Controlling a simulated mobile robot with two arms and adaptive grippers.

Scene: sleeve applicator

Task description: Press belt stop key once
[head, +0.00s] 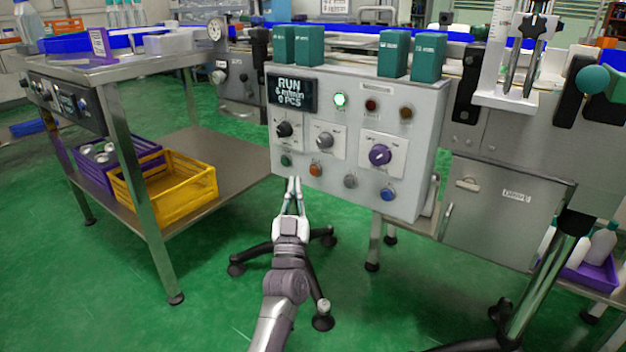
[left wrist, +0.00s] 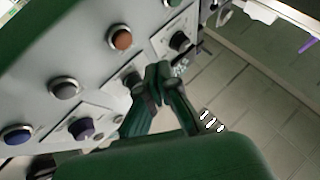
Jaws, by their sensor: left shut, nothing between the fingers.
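The control panel (head: 357,140) is a light grey box with a display reading RUN and a lit green lamp (head: 340,99). Its bottom row has a green key (head: 285,160), an orange-red key (head: 315,169), a grey key (head: 350,181) and a blue key (head: 388,194). Their labels are too small to read, so I cannot tell which is belt stop. My left gripper (head: 294,182) is shut and empty, pointing up just below the green and orange-red keys. In the left wrist view its closed fingertips (left wrist: 157,72) overlap the panel, near the orange-red key (left wrist: 120,38); contact is unclear.
Green boxes (head: 309,46) stand behind the panel top. A steel table (head: 130,66) with a yellow crate (head: 165,190) below stands left.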

